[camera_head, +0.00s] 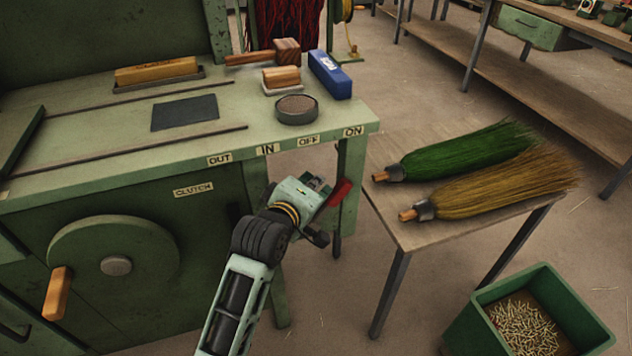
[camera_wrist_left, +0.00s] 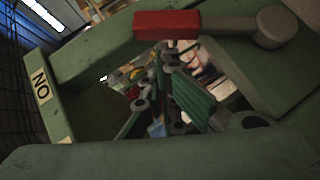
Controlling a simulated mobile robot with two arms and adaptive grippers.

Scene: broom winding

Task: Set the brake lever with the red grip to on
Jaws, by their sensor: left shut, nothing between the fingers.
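The red grip (camera_head: 340,193) of the brake lever is below the bench edge, at the front right leg, tilted up to the right. The ON label (camera_head: 353,131) is above it, slightly right; the OFF label (camera_head: 308,141) is up and left. My left gripper (camera_head: 325,214) is shut and empty, right beside the grip; I cannot tell whether they touch. In the left wrist view the red grip (camera_wrist_left: 167,24) lies across the top, beyond the fingers (camera_wrist_left: 166,62), with a round grey end at right. The lever's pivot is hidden in the head view. My right gripper is not in view.
A crank wheel (camera_head: 115,262) is at left. A low table (camera_head: 420,232) with green and tan brooms stands at right. A green crate (camera_head: 480,318) stands in front.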

